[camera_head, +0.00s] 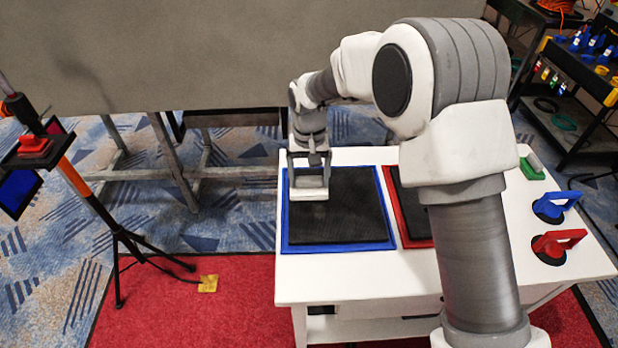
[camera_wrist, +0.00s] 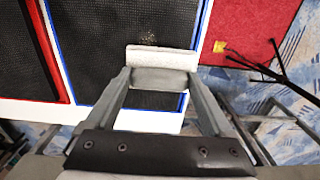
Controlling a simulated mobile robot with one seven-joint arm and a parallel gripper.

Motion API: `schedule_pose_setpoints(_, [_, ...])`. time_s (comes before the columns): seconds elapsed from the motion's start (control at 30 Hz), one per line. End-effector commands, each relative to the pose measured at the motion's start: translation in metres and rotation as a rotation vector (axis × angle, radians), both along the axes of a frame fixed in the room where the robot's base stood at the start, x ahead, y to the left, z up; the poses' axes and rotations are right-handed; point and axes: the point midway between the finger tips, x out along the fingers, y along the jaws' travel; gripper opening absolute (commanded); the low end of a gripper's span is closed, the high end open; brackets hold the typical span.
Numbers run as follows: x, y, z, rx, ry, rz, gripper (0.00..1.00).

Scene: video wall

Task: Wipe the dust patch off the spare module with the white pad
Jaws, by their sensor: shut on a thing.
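My gripper (camera_head: 309,172) is shut on a white pad (camera_head: 309,194), which also shows between the fingertips in the wrist view (camera_wrist: 162,58). The pad is over the upper left part of a black module (camera_head: 350,212) in a blue-edged mat or tray (camera_head: 338,248). I cannot tell whether it touches the surface. Faint pale speckles, the dust patch (camera_wrist: 152,15), show on the black surface just beyond the pad in the wrist view. The pad and fingers may hide part of it. A second black module (camera_head: 405,205) in a red edge (camera_head: 420,243) is to the right, partly hidden by my arm.
A tripod (camera_head: 118,240) stands at left on the floor. A large grey panel (camera_head: 180,55) rises behind the table.

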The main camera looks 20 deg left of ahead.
Motion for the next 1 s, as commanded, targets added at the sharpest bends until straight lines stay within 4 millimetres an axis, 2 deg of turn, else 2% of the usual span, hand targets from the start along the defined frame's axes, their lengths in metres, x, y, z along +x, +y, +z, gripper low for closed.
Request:
schedule_pose_setpoints(0.23, [0.0, 0.0, 0.002, 0.0, -0.001, 0.0, 0.42])
schedule_pose_setpoints(0.57, [0.0, 0.0, 0.03, 0.002, -0.001, 0.0, 0.42])
schedule_pose_setpoints(1.0, [0.0, 0.0, 0.029, 0.0, -0.001, 0.0, 0.42])
